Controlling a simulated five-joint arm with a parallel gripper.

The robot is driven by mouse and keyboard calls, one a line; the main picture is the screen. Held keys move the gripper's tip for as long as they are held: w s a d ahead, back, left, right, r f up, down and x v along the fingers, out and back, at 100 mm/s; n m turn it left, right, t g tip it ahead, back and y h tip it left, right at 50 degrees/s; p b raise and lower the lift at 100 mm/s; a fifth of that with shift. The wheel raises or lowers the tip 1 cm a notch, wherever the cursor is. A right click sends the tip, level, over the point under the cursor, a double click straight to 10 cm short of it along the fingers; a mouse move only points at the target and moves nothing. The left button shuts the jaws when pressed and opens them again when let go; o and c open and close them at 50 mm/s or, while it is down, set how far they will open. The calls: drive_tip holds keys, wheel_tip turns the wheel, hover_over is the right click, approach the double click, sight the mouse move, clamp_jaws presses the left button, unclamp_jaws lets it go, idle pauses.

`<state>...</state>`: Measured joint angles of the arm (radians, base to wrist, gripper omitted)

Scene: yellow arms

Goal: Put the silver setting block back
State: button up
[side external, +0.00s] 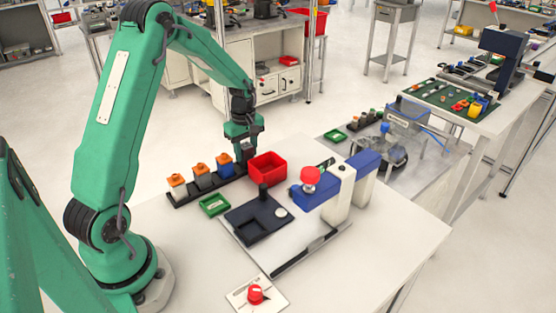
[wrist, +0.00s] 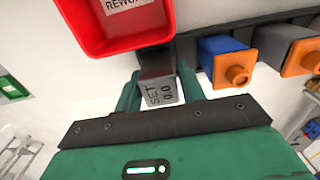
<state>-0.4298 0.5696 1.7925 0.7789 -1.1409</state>
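The silver setting block (wrist: 163,93), marked "SET 0.0", sits between the fingers of my gripper (wrist: 160,97) in the wrist view. Both fingers appear to touch its sides, so my gripper is shut on it. In the side view my gripper (side external: 244,160) points down at the right end of the dark rack (side external: 187,196), just left of the red bin. The block cannot be made out there. Whether its base rests in the rack or hangs just above it, I cannot tell.
The rack holds several orange-topped blocks, the nearest one blue (side external: 226,169). The red bin (side external: 267,169), labelled "REWORK", is close beside my gripper; it also shows in the wrist view (wrist: 95,38). A green tray (side external: 214,205), a measuring stand (side external: 345,190) and a red button (side external: 256,294) stand nearer.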

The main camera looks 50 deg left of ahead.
sight(246, 145)
drive_tip(key=shift+o, duration=1.1)
drive_tip(key=shift+r, duration=0.1)
wheel_tip(246, 145, up, 12)
drive_tip(key=shift+r, duration=0.15)
drive_tip(key=s+d+r+m+t, duration=0.3)
drive_tip(key=s+d+r+m, duration=0.55)
drive_tip(key=d, duration=0.35)
drive_tip(key=s+d+m+t, duration=0.2)
drive_tip(key=s+d+m, duration=0.5)
drive_tip(key=s+m, duration=0.2)
drive_tip(key=s, duration=0.2)
drive_tip(key=shift+s+d+t, duration=0.25)
drive_tip(key=shift+s+t, duration=0.05)
